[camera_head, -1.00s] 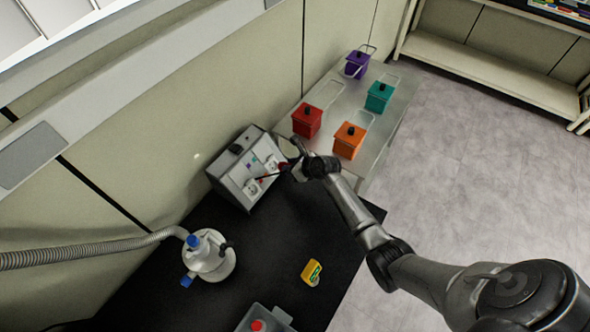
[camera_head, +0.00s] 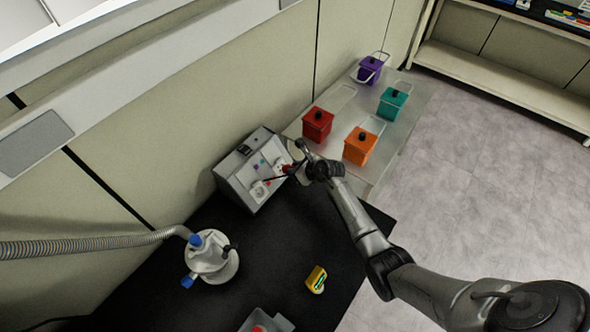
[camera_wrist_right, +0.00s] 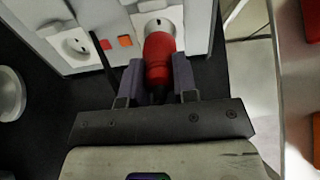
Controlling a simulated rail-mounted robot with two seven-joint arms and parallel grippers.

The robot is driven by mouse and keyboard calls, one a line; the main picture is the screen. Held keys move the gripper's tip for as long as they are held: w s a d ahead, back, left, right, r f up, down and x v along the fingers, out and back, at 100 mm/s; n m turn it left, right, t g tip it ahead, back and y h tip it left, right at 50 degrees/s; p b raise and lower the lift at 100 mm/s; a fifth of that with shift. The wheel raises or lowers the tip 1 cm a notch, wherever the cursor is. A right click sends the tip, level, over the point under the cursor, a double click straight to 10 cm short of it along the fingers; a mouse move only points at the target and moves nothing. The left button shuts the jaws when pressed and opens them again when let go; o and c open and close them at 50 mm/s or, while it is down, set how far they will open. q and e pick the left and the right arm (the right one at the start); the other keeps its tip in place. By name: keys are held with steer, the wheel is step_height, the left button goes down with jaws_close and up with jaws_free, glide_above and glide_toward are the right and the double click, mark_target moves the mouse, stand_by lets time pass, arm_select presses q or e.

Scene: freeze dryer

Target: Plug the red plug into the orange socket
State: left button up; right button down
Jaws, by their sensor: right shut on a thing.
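The red plug (camera_wrist_right: 159,52) is held between the two fingers of my right gripper (camera_wrist_right: 157,80) in the right wrist view. Its front end meets the round white right-hand socket (camera_wrist_right: 152,6), beside a small orange square (camera_wrist_right: 125,41); how deep it sits I cannot tell. A second white socket (camera_wrist_right: 76,46) is empty, with a small red square (camera_wrist_right: 105,44) beside it. In the head view my right gripper (camera_head: 298,170) is at the right front of the grey socket box (camera_head: 243,172), and the plug is mostly hidden. My left gripper is not in view.
The box stands on a black bench (camera_head: 262,240). A white flask device (camera_head: 212,258) with a hose and a yellow item (camera_head: 316,279) are on it. Red (camera_head: 317,127) and orange (camera_head: 359,150) bins stand on the side table with teal and purple ones.

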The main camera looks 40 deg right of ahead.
stand_by(0.3)
steer(key=shift+w+f, duration=0.15)
steer(key=shift+f, duration=0.1)
steer(key=shift+w+a+f+b, duration=0.1)
steer(key=shift+w+f+b, duration=0.2)
steer(key=shift+b, duration=0.2)
steer(key=shift+w, duration=0.15)
stand_by(0.5)
steer(key=shift+a, duration=0.1)
stand_by(0.5)
steer(key=shift+w+f, duration=0.1)
steer(key=shift+w, duration=0.05)
stand_by(0.7)
